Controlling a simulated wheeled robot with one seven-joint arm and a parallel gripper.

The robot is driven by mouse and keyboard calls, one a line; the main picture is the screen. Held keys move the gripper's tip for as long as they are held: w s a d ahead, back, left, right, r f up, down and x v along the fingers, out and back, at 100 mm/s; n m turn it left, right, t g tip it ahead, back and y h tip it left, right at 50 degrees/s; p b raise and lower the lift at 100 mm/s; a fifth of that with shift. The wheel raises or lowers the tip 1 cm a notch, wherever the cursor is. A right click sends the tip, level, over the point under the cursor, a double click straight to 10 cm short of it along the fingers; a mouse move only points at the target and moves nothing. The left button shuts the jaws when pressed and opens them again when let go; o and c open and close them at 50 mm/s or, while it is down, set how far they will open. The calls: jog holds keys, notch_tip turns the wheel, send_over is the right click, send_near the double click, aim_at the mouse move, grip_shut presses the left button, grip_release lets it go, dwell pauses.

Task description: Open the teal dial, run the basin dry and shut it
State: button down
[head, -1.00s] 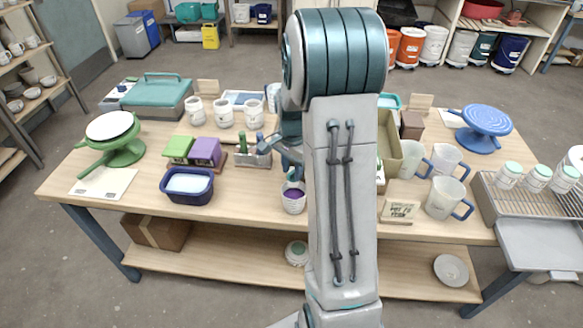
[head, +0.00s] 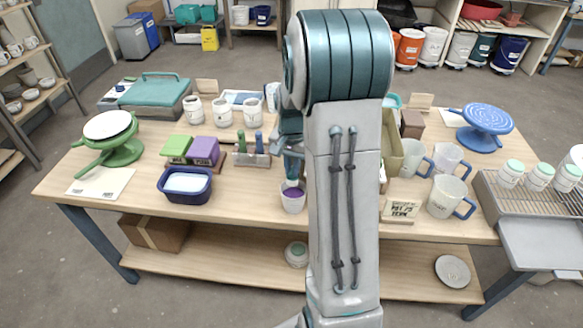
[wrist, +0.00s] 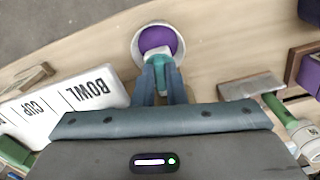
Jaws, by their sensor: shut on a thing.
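My gripper (head: 291,158) points down and is shut on a teal-topped thing (wrist: 160,68). It holds it right over a small white cup with purple in it (head: 293,203); whether the two touch I cannot tell. The cup also shows in the wrist view (wrist: 138,48), just beyond the fingertips. A navy basin (head: 185,198) with white liquid stands to the left of the cup. I cannot make out a teal dial on it. My arm hides the middle of the table.
A rack (head: 251,160) with green and blue handles stands left of my gripper. Green and purple blocks (head: 203,148) are behind the basin. Pale jugs with blue handles (head: 446,196) and a small sign (head: 400,209) stand to the right. The table's front strip is fairly clear.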

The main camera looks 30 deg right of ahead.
jog(key=shift+w+r, duration=0.1)
jog(key=c, duration=1.5)
grip_release()
